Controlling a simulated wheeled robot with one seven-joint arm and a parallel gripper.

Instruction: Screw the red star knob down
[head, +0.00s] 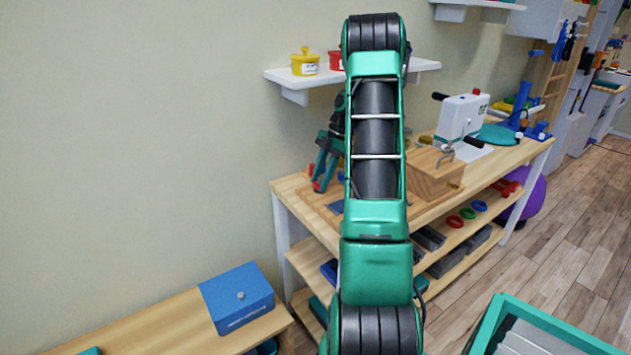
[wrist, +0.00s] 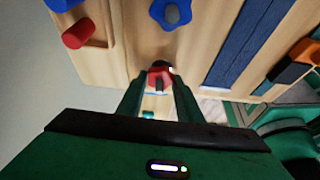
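The red star knob (wrist: 160,79) shows in the wrist view between the two fingertips of my gripper (wrist: 160,84), at the wooden board (wrist: 130,50). The fingers lie on both sides of the knob and appear closed on it; its lower part is hidden. In the head view my gripper (head: 320,184) points down at the left end of the wooden bench, with a bit of red at its tips. My arm hides part of the board there.
In the wrist view a blue star knob (wrist: 172,13), a red peg (wrist: 78,34) and a dark blue strip (wrist: 245,45) are close by. A wooden block (head: 433,178) and a white machine (head: 462,120) stand further right on the bench (head: 278,187). A shelf (head: 285,77) hangs above.

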